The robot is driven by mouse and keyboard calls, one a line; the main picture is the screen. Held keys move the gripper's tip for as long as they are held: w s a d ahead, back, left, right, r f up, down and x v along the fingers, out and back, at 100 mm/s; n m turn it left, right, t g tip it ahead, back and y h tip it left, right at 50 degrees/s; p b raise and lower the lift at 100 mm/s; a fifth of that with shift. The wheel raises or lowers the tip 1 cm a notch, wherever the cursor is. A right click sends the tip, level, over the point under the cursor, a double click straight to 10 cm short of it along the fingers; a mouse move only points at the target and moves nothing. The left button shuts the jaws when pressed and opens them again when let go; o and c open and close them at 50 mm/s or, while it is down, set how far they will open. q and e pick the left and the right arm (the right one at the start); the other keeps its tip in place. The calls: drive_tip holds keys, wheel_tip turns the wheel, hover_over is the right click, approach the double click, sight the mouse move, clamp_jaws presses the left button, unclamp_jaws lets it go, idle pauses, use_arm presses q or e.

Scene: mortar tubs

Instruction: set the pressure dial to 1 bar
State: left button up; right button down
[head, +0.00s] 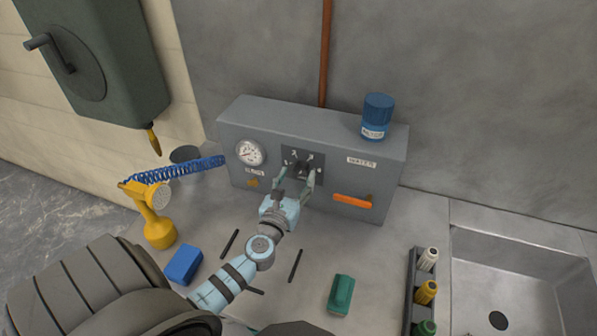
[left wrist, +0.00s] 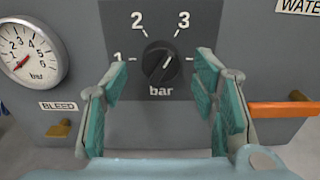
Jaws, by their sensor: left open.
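The pressure dial is a black round knob (left wrist: 164,66) on a dark plate marked 1, 2, 3 and "bar"; it also shows in the head view (head: 301,168). A pale line on the knob slants up to the right, roughly toward the 3. A white pressure gauge (left wrist: 30,52) is left of it, its needle low on the left near the start of the scale; it shows in the head view (head: 249,153). My left gripper (head: 298,179) is open in front of the dial, one teal finger on each side of the knob in the wrist view (left wrist: 162,82). Contact is not visible.
The grey control box (head: 390,170) carries a blue can (head: 377,115) on top, an orange lever (head: 352,200) and a brass bleed valve (head: 252,183). A yellow sprayer (head: 157,225), blue block (head: 184,265) and green block (head: 341,294) stand on the counter. A sink (head: 520,285) is right.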

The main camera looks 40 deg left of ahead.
use_arm(q)
drive_tip(key=shift+x, duration=1.05)
drive_tip(key=shift+s+d, duration=0.1)
drive_tip(key=shift+s, duration=0.1)
drive_tip(key=c, duration=1.2)
use_arm(e)
drive_tip(key=shift+w, duration=0.25)
